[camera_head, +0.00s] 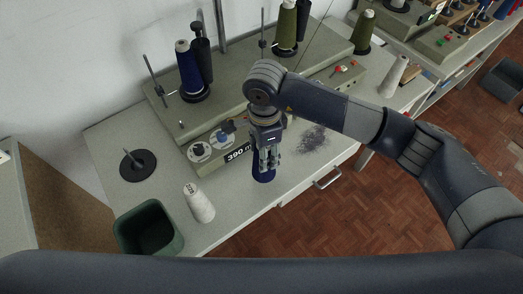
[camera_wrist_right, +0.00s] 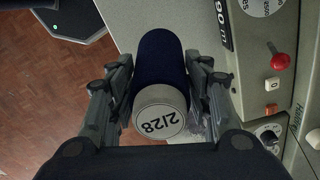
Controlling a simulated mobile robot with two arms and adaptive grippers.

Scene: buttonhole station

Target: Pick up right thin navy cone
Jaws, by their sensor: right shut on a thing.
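The navy cone (camera_head: 264,176) stands near the front edge of the grey worktop, below my right gripper (camera_head: 267,160). In the right wrist view the navy cone (camera_wrist_right: 160,60) lies between the two fingers of the right gripper (camera_wrist_right: 158,100), which is shut on it. Its pale end is marked "2/28". I cannot tell whether its base touches the worktop. Another navy cone (camera_head: 187,66) stands on a spindle at the back left of the machine. My left gripper is out of view.
A white cone (camera_head: 199,203) and a green bin (camera_head: 146,230) are at the front left. The grey machine (camera_head: 218,118) with a "390 m" display is just behind the gripper. An empty black spindle disc (camera_head: 138,166) is at the left. Dark lint (camera_head: 313,139) lies to the right.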

